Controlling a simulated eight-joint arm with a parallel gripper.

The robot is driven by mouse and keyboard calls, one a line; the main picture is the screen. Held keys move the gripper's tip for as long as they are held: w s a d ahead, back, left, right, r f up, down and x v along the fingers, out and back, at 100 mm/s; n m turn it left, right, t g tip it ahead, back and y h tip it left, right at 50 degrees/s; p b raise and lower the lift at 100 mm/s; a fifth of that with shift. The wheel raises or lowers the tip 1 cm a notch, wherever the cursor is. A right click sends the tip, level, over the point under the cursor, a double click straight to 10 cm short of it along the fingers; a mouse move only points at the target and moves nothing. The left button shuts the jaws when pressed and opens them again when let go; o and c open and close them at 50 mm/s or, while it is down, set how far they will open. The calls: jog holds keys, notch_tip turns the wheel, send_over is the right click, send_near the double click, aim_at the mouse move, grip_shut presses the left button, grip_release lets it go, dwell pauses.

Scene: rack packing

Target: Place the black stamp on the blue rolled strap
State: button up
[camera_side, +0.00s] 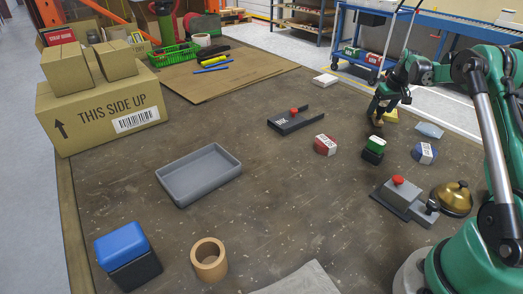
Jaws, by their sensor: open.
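A small blue roll-like item with a white label (424,153) lies on the table at the right and looks like the blue rolled strap. I cannot tell for sure which thing is the black stamp. A small black block (372,157) with a green and white piece (375,143) on top stands left of the blue item. My gripper (378,115) is open, above the table behind the black block and apart from it. I see nothing held between its fingers, though they are small and dark here.
A red labelled block (325,145), black holder with red knob (281,125), grey device (398,199) and brass bell (453,198) stand nearby. A yellow item (392,115) lies near my gripper. The grey tray (176,195) and tan ring (209,275) are farther left, with clear table between.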

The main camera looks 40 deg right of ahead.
grip_shut()
jog(key=shift+r, duration=0.1)
